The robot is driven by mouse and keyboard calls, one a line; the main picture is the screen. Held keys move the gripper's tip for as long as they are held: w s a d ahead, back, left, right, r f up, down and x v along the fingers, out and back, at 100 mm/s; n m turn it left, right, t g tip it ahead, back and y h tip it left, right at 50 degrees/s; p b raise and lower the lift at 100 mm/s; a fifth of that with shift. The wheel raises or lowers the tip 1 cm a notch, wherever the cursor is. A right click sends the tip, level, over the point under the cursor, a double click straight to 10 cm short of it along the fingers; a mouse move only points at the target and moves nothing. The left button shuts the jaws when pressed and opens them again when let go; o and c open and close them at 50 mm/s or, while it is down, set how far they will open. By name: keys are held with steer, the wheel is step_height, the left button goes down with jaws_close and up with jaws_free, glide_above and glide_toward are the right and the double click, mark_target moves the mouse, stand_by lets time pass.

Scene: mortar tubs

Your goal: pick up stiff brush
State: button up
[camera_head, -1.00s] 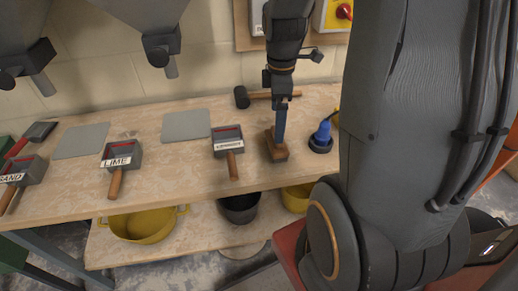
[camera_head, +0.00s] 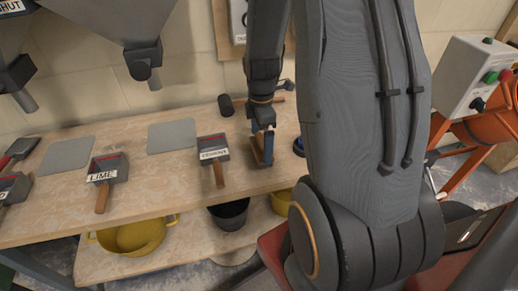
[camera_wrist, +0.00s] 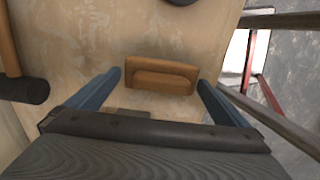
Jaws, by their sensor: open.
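The stiff brush, a brown wooden block with a raised grip (camera_wrist: 162,76), lies on the workbench (camera_wrist: 105,35) in the wrist view. It shows between the two blue fingers of my gripper (camera_wrist: 159,84), one finger on each side with a gap. In the head view my gripper (camera_head: 266,146) points down over the brush (camera_head: 256,154), which is partly hidden behind the fingers. The gripper is open and empty. I cannot tell how far the fingertips are above the bench top.
A dark-headed mallet (camera_head: 226,105) lies behind the brush. The cement scoop (camera_head: 213,150) and lime scoop (camera_head: 106,170) lie to the left, with grey mats (camera_head: 172,136) behind. A blue object (camera_head: 299,147) is close right, partly hidden by my arm. Tubs (camera_head: 135,236) stand on the lower shelf.

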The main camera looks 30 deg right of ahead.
mark_target(261, 139)
steer(key=shift+f, duration=0.4)
steer(key=c, duration=0.8)
steer(key=shift+c, duration=0.2)
steer(key=shift+r, duration=0.1)
steer(key=shift+r+b, duration=0.75)
steer(key=shift+r, duration=4.2)
